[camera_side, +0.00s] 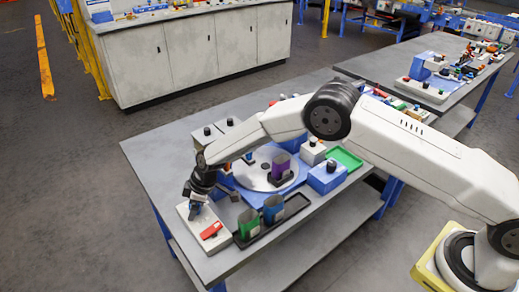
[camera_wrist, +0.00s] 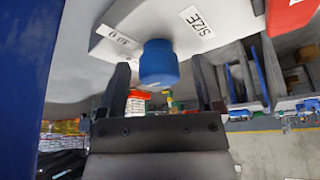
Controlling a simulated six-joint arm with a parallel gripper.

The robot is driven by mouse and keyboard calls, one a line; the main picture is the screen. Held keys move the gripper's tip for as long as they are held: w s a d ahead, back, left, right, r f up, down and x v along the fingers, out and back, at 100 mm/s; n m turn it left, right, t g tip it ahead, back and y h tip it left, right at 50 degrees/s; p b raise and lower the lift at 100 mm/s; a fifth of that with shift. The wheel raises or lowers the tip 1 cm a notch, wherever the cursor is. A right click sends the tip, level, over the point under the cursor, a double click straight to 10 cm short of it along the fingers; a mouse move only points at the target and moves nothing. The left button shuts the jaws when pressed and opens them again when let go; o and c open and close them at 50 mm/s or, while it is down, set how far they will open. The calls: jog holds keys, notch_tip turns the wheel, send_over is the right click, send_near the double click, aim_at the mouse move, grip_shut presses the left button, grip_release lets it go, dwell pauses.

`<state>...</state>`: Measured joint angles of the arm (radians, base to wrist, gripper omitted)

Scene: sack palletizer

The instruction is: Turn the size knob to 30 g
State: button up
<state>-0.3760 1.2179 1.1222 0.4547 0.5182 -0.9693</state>
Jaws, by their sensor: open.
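The blue size knob (camera_wrist: 158,63) stands out from a light panel (camera_wrist: 228,22) in the wrist view. I cannot read a 30 g mark or a pointer on the knob. My gripper (camera_wrist: 160,72) is open, one dark finger on each side of the knob, with a gap showing on both sides. In the side view my gripper (camera_side: 194,208) points down at the left end of the white panel (camera_side: 216,243), hiding most of the knob.
A red switch (camera_side: 211,230) sits on the same panel. A green cup (camera_side: 248,223) and a blue cup (camera_side: 273,208) stand close by in a dark tray (camera_side: 296,204). A round turntable (camera_side: 252,177) with a purple cup (camera_side: 281,166) is behind. The table's left end is clear.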

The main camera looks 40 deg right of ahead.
grip_shut()
dwell(0.3)
jog(key=shift+m, duration=0.6)
jog(key=shift+w+m+t+h, duration=0.1)
jog(key=shift+m+t+h, duration=0.4)
jog(key=shift+m, duration=0.95)
jog(key=shift+m+t+h, duration=0.4)
jog(key=shift+m+h, duration=0.1)
jog(key=shift+m, duration=0.95)
jog(key=shift+m+h, duration=0.6)
jog(key=shift+m, duration=1.1)
jog(key=shift+d+m+h, duration=0.1)
jog(key=shift+m+h, duration=0.7)
jog(key=shift+m, duration=1)
